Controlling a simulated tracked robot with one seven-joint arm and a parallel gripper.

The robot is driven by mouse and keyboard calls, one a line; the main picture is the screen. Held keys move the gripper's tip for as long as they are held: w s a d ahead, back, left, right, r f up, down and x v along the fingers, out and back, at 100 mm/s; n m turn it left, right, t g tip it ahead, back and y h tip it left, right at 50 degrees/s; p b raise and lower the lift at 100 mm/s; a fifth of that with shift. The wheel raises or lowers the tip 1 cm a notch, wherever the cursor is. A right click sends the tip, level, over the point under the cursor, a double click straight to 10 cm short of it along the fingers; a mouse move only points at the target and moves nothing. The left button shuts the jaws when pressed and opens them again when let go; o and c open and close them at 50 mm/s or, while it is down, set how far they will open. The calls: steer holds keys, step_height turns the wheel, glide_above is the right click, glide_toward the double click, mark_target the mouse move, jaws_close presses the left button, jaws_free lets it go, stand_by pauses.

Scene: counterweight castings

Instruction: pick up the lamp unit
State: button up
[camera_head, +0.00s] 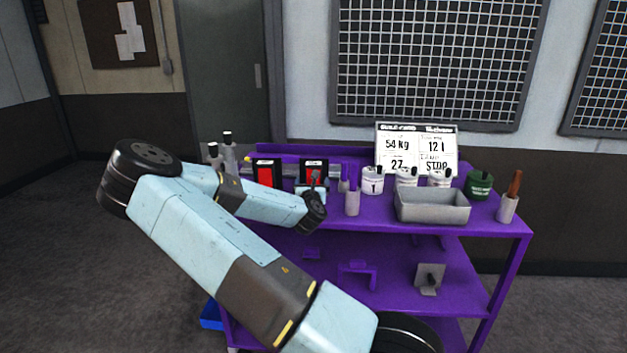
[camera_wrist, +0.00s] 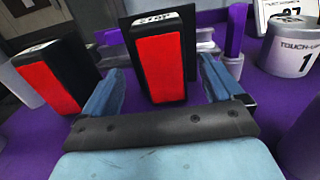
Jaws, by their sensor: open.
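Two lamp units are black boxes with red front faces on the cart's purple top. The right lamp unit (camera_head: 308,164) stands behind my gripper (camera_head: 313,184) and is partly covered by it. In the wrist view this lamp unit (camera_wrist: 162,68) is upright, ahead of and between the fingers of my gripper (camera_wrist: 162,82). Its white top label seems to read STOP. The fingers are open, with a gap to the box on both sides. The left lamp unit (camera_head: 265,174) stands outside the left finger and also shows in the wrist view (camera_wrist: 50,75).
White paint pots (camera_head: 372,181), a grey metal tray (camera_head: 432,207) and a dark green can (camera_head: 479,185) stand to the right. A grey holder (camera_head: 352,201) is close on the right. A build card (camera_head: 416,148) at the back reads 54 kg and STOP. Pale bottles (camera_head: 229,156) stand left.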

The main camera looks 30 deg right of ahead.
steer(key=shift+x, duration=2.55)
steer(key=shift+d, duration=0.1)
steer(key=shift+c, duration=0.2)
steer(key=c, duration=1.3)
steer(key=shift+r, duration=0.1)
